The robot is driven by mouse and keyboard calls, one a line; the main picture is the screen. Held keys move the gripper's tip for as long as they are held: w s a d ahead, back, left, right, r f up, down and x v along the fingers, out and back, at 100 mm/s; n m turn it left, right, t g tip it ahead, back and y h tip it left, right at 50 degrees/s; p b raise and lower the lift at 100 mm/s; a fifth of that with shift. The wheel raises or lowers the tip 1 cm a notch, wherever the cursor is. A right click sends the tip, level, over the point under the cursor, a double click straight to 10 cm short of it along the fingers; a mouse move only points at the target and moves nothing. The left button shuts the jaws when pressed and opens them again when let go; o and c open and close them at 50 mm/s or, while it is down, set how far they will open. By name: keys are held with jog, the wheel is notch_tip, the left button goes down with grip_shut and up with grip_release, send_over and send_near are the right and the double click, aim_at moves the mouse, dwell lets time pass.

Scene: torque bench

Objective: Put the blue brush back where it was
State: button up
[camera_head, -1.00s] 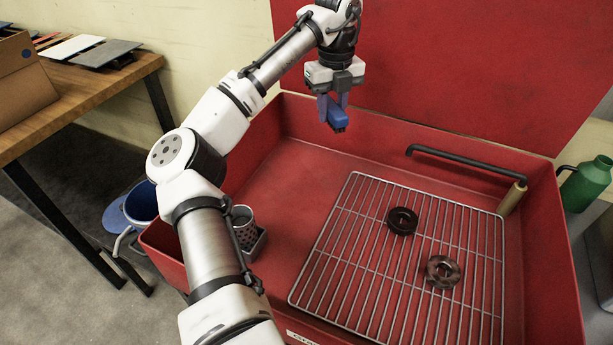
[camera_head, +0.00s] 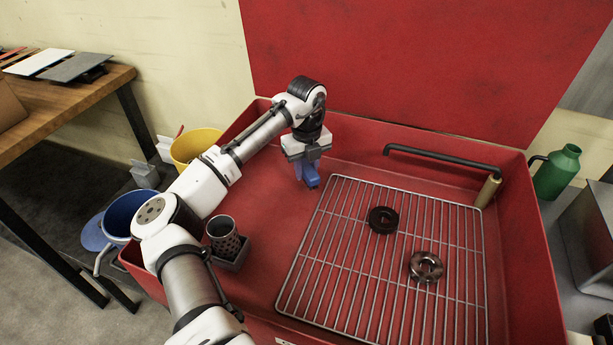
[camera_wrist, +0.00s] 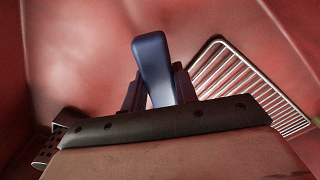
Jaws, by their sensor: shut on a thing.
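My gripper (camera_head: 306,170) is shut on the blue brush (camera_head: 311,179). It is over the red basin, left of the wire rack's far left corner. In the wrist view the brush (camera_wrist: 153,65) sticks out from between the two dark fingers. I cannot tell whether the brush touches the basin floor. The bristles cannot be made out.
The red basin (camera_head: 262,232) has high walls and a tall red back panel. A wire rack (camera_head: 345,262) inside it bears two dark rings (camera_head: 382,220). A perforated cup (camera_head: 224,240) stands at the left, and a black bar (camera_head: 440,158) at the far right.

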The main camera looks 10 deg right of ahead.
aim_at(307, 166)
jog(key=shift+f, duration=1.7)
jog(key=shift+f, duration=0.2)
jog(key=o, duration=0.9)
jog(key=shift+r, duration=0.2)
notch_tip(307, 166, up, 12)
jog(key=shift+r+b, duration=0.1)
jog(key=shift+b, duration=0.55)
